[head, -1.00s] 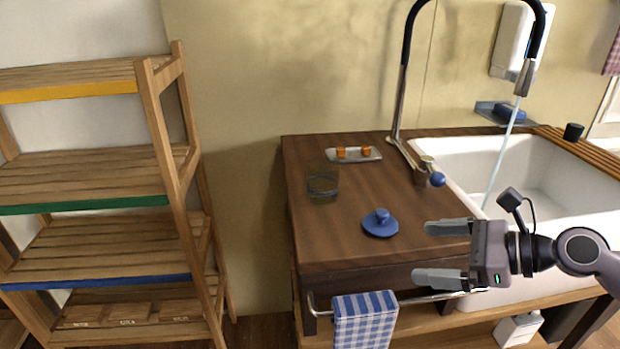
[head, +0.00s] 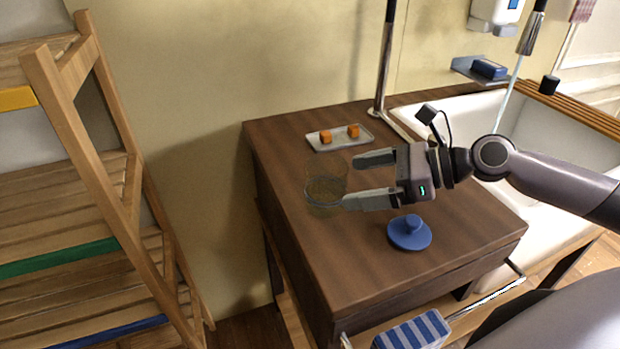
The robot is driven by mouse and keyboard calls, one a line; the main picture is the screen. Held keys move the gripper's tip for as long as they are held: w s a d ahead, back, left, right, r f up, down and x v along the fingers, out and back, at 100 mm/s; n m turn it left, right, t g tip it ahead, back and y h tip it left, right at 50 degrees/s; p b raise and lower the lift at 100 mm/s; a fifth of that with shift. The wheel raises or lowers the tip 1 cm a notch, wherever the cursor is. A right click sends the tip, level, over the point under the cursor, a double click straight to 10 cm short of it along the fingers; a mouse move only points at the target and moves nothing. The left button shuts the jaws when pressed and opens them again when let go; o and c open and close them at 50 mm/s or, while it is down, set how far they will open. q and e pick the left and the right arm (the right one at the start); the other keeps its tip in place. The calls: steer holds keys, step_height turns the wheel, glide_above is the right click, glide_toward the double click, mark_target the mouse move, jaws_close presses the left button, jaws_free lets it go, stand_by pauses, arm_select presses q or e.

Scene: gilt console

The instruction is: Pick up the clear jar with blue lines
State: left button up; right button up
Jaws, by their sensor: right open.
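The clear jar (head: 322,194) stands upright on the dark wooden counter, near its left edge. A bluish line shows faintly around it, and it has no lid on. My right gripper (head: 357,180) is open and comes in from the right, with its fingers pointing left at the jar. The nearer fingertip overlaps the jar's right side in the picture; I cannot tell if it touches. Nothing is between the fingers. My left gripper is out of view.
A blue knobbed lid (head: 409,234) lies on the counter (head: 350,262) below the gripper. A small tray (head: 362,142) with two orange cubes is behind the jar. The white sink (head: 435,118) is to the right, a wooden shelf (head: 150,200) to the left.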

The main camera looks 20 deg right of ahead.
mark_target(325, 187)
steer(key=shift+w+a, duration=0.25)
steer(key=shift+a, duration=0.05)
steer(key=shift+s+p+x, duration=0.25)
steer(key=shift+p+x, duration=0.4)
steer(key=shift+x, duration=2.55)
steer(key=shift+a+f, duration=0.1)
steer(key=shift+f, duration=0.1)
steer(key=shift+r, duration=0.1)
steer(key=c, duration=1.3)
